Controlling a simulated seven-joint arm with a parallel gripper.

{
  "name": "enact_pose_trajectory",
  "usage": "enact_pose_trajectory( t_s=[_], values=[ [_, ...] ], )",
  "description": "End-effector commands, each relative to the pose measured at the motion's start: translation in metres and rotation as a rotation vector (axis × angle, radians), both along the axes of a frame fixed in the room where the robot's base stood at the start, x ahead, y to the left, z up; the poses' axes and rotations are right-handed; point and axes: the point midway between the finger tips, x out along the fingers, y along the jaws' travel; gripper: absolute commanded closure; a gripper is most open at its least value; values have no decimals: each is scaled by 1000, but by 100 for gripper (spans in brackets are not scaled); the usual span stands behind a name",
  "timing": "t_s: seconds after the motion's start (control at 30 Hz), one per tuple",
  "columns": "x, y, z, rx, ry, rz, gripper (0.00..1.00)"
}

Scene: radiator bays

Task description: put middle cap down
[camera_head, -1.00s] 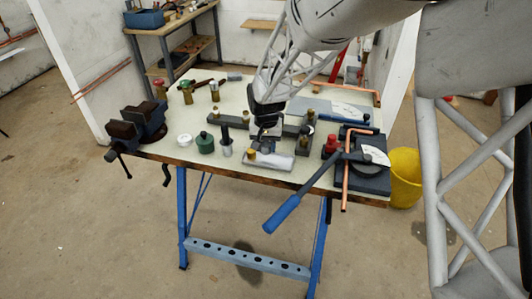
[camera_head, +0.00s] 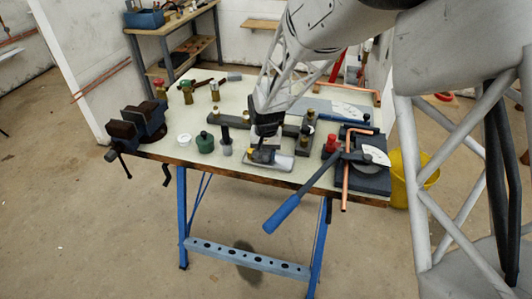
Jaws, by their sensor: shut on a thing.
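To the right are a red-topped item (camera_head: 330,144) and a pipe bender with a blue handle (camera_head: 283,213). A vise (camera_head: 137,127) sits at the left corner.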

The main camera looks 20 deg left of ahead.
Motion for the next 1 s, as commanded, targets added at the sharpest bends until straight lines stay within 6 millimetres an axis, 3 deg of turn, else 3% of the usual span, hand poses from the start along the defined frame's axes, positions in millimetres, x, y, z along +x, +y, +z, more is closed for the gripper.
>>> enact_pose_trajectory(
  t_s=[0.17,0.2,0.27,0.67,1.0],
  values=[
    [0,0,-3,0,0,0,91],
    [0,0,-3,0,0,0,58],
    [0,0,-3,0,0,0,50],
    [0,0,0,0,0,0,50],
    [0,0,34,2,-3,0,50]
  ],
)
